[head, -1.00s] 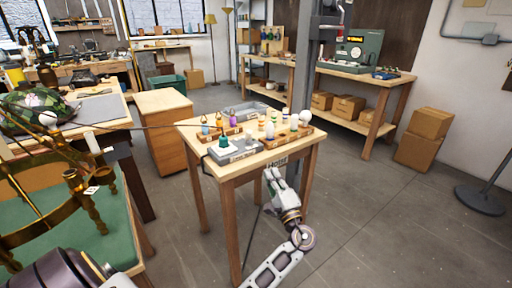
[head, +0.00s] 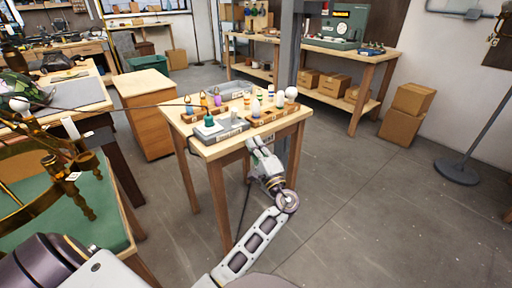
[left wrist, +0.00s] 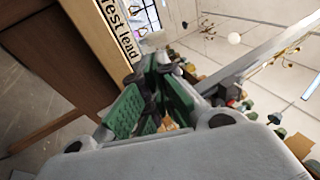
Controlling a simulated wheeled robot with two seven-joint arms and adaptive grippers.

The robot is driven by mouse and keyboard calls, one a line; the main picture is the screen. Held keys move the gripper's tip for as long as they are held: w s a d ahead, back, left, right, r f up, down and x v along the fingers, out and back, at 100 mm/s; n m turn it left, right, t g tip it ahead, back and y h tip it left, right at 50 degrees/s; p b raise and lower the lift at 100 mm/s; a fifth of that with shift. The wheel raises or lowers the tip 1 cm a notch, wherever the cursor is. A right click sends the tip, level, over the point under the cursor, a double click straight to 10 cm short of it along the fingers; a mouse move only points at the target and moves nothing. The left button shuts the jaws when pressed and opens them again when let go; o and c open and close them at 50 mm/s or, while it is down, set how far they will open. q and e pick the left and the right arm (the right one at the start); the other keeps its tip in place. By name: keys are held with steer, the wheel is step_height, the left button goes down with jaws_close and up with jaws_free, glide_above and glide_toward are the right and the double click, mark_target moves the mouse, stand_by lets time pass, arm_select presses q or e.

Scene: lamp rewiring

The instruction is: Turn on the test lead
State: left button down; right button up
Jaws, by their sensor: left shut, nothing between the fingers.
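The "Test lead" label (left wrist: 118,30) is on the edge of the small wooden table, close beside my fingers in the left wrist view. In the head view, my left gripper (head: 258,146) is at the front edge of that table (head: 205,152) and covers most of the label. It is shut and empty; its green-padded fingers also show in the left wrist view (left wrist: 156,80). I cannot make out a switch, nor whether the fingers touch the table edge. My right gripper is not in view.
On the table stand a grey box (head: 221,131) with a green piece on it, a wooden rack of bulbs (head: 268,117) and small coloured pieces. A thin dark cord (head: 120,108) runs to the table from the left. A grey post (head: 292,60) rises behind.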

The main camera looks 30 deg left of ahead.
mark_target(234, 115)
arm_select(q)
steer(key=x, duration=1.1)
steer(key=shift+a+r, duration=0.1)
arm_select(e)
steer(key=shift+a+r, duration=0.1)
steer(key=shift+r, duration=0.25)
arm_select(q)
steer(key=shift+w, duration=0.15)
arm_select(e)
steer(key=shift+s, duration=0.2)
arm_select(q)
steer(key=shift+r, duration=0.1)
steer(key=shift+a+r, duration=0.1)
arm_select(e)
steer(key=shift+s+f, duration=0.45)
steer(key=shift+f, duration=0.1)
arm_select(q)
steer(key=shift+g, duration=0.3)
